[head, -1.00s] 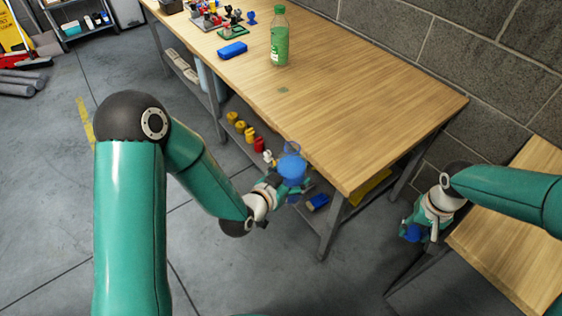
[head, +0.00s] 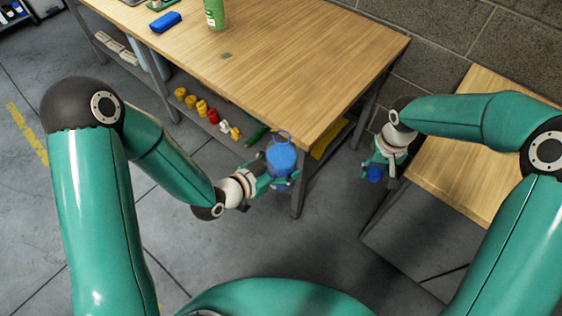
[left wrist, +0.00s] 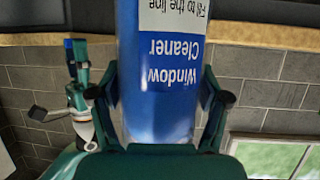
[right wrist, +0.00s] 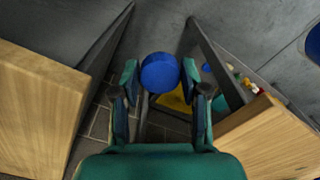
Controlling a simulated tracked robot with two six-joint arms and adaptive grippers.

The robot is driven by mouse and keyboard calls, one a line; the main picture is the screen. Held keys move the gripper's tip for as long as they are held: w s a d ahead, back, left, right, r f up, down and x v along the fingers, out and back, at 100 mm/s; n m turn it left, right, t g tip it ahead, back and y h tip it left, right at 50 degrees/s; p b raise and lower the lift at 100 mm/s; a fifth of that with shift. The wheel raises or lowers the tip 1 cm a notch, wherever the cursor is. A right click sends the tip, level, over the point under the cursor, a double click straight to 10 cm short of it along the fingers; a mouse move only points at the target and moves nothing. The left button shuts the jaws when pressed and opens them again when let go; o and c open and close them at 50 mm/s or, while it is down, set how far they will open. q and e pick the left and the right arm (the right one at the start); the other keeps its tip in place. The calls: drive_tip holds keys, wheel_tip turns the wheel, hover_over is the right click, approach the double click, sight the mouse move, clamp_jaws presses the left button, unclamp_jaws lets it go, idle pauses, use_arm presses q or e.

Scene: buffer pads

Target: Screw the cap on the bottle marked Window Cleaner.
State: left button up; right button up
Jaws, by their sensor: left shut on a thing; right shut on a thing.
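The blue bottle (head: 281,158) is in my left gripper (head: 285,178), in front of the near corner of the wooden workbench. In the left wrist view the bottle (left wrist: 160,100) reads "Window Cleaner", upside down in that picture, with the left gripper's fingers (left wrist: 160,95) on both sides. My right gripper (head: 378,166) is to the right, in the gap between the two tables, shut on the blue cap (head: 375,174). In the right wrist view the round cap (right wrist: 160,72) sits between the right gripper's fingertips (right wrist: 160,85). Cap and bottle are well apart. The bottle's mouth is hard to make out.
The wooden workbench (head: 290,75) holds a green bottle (head: 214,12) and a blue block (head: 166,22). Its lower shelf carries several small coloured items (head: 202,107). A second wooden table (head: 445,165) stands at the right. Clear air lies between the grippers.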

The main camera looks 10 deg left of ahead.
drive_tip(key=shift+s+d+m, duration=0.2)
drive_tip(key=shift+s+m, duration=0.25)
drive_tip(key=shift+m, duration=0.15)
drive_tip(key=shift+s+d+r+m, duration=0.2)
drive_tip(key=shift+s+r+m, duration=0.1)
drive_tip(key=shift+m, duration=0.2)
drive_tip(key=r+m, duration=0.1)
drive_tip(key=w+r+m, duration=0.1)
drive_tip(key=r+m, duration=0.2)
drive_tip(key=r, duration=0.1)
drive_tip(key=shift+w+a, duration=0.35)
drive_tip(key=a+r, duration=0.5)
drive_tip(key=a, duration=0.3)
drive_tip(key=a+r, duration=0.6)
drive_tip(key=a, duration=0.1)
drive_tip(key=s+a+r, duration=0.1)
drive_tip(key=a+r, duration=0.5)
drive_tip(key=a, duration=0.2)
drive_tip(key=shift+s+a+r, duration=0.1)
drive_tip(key=shift+a, duration=0.2)
drive_tip(key=shift+s+a+r, duration=0.15)
drive_tip(key=shift+s+a, duration=0.1)
drive_tip(key=shift+a, duration=0.1)
